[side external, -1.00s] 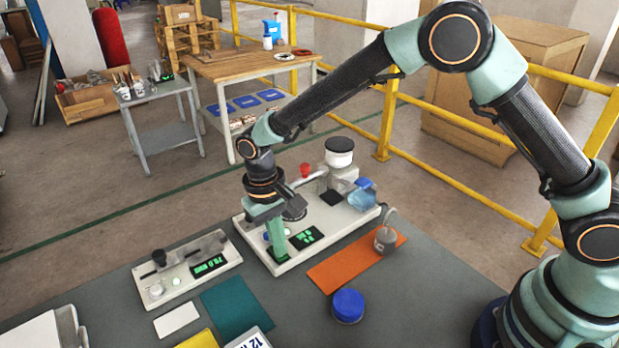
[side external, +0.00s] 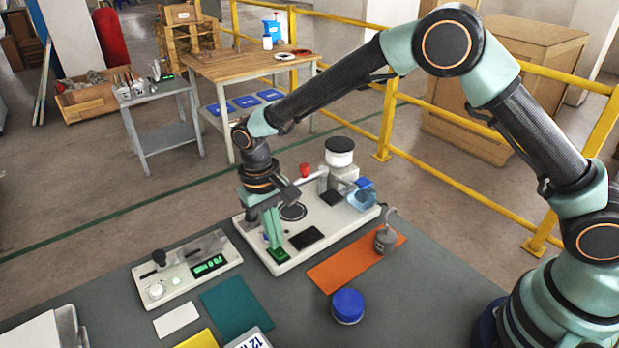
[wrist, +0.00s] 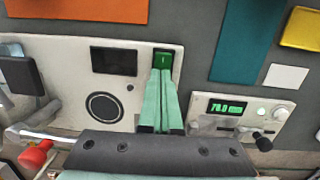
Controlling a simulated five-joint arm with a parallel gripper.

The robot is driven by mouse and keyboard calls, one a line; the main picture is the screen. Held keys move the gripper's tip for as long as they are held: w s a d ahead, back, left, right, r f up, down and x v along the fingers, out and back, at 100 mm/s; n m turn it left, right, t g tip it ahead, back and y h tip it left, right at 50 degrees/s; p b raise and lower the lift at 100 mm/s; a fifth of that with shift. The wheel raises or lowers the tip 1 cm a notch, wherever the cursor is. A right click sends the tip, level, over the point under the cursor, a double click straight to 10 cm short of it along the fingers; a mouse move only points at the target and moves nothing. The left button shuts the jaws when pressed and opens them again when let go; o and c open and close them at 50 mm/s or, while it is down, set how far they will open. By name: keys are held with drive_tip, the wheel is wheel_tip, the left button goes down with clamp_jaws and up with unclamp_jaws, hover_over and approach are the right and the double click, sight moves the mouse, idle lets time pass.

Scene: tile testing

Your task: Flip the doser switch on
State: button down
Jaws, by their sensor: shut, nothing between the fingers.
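The doser is a large white-based device (side external: 335,226) with a dark display (side external: 306,238) and a round dark plate (side external: 293,212). In the wrist view its base (wrist: 70,75) and blank display (wrist: 114,61) show at left and centre. The green rocker switch (wrist: 163,58) sits in a dark frame beside the display, a "1" mark visible on it. My gripper (side external: 275,246) is shut and empty, pointing down at the switch. In the wrist view its green fingertips (wrist: 162,74) are right at the switch's near end; I cannot tell whether they touch it.
A smaller device (side external: 187,268) with a lit green display stands left of the doser. An orange mat (side external: 340,268) with a grey weight (side external: 385,240), a blue lid (side external: 348,306) and a teal tile (side external: 235,308) lie nearby. A red knob (wrist: 36,156) shows lower left in the wrist view.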

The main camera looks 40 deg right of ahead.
wheel_tip(320, 180, up, 13)
drive_tip(key=w, duration=0.1)
drive_tip(key=shift+w, duration=0.35)
drive_tip(key=shift+r, duration=0.1)
drive_tip(key=m, duration=0.6)
drive_tip(key=s+m, duration=0.1)
drive_tip(key=m, duration=1.1)
drive_tip(key=shift+s+r, duration=0.15)
drive_tip(key=shift+s, duration=0.1)
drive_tip(key=f, duration=0.4)
drive_tip(key=s+f, duration=0.1)
drive_tip(key=f, duration=0.4)
drive_tip(key=s+f, duration=0.1)
drive_tip(key=f, duration=0.4)
